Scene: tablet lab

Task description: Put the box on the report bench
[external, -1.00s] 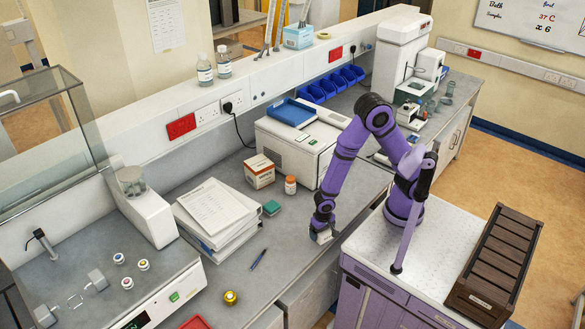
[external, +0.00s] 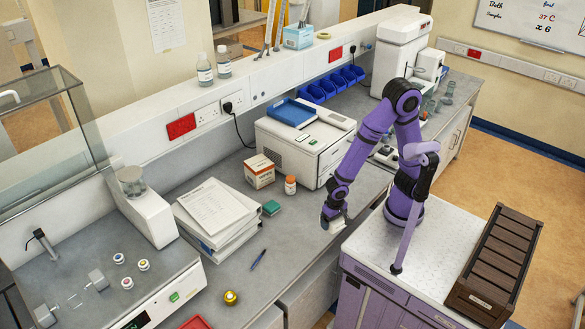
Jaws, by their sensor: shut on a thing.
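My gripper (external: 333,218) is over the front edge of the grey bench (external: 285,240), to the right of the pen. It is shut on a small pale thing (external: 338,224), mostly hidden by the fingers; I cannot tell whether this is a box. A small white and orange box (external: 259,172) stands upright on the bench, left of an orange bottle with a white cap (external: 290,185). No label shows which surface is the report bench.
A stack of papers and binders (external: 217,215), a green block (external: 271,208), a pen (external: 258,260) and a yellow round thing (external: 231,298) lie on the bench. A white machine (external: 300,142) stands behind my arm. The bench between pen and gripper is clear.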

